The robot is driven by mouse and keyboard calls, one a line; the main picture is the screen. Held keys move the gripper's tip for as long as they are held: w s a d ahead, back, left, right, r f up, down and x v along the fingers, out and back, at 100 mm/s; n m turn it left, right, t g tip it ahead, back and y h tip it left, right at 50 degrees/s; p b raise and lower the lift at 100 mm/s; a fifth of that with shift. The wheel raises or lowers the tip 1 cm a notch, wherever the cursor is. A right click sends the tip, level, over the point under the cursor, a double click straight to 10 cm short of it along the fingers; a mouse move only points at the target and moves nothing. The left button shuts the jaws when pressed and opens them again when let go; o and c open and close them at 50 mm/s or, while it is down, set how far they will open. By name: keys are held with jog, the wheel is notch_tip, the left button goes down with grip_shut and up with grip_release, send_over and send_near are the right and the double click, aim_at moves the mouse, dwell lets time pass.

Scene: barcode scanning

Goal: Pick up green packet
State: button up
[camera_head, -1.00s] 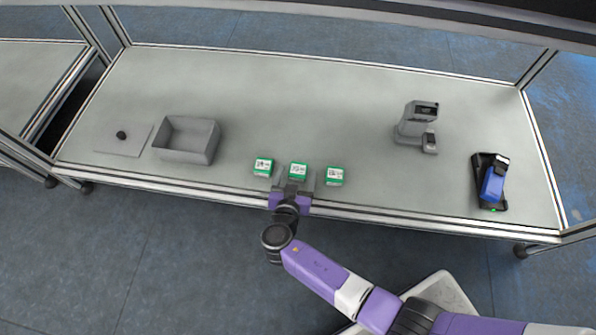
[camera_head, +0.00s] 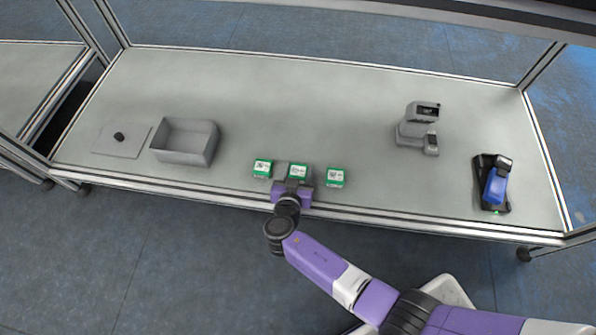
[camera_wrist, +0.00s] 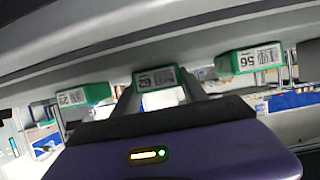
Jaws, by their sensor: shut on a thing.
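Three green packets with white labels stand in a row near the front edge of the table in the head view: the left packet (camera_head: 263,168), the middle packet (camera_head: 299,172) and the right packet (camera_head: 336,177). My gripper (camera_head: 297,180) is at the middle packet from the front edge, shut on it. In the wrist view the middle packet (camera_wrist: 160,78) sits between my gripper's fingers (camera_wrist: 163,88). The left packet (camera_wrist: 83,95) and right packet (camera_wrist: 252,58) show to either side, apart from the fingers. The middle packet appears still at table level.
A grey open bin (camera_head: 186,142) stands left of the packets, beside a flat plate with a dark knob (camera_head: 119,137). A grey scanner device (camera_head: 418,127) and a blue handheld device in a black cradle (camera_head: 493,183) are to the right. The table's middle (camera_head: 300,100) is clear.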

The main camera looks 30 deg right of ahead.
aim_at(298, 171)
jog(key=shift+r, duration=0.1)
notch_tip(298, 171, up, 20)
jog(key=p, duration=0.9)
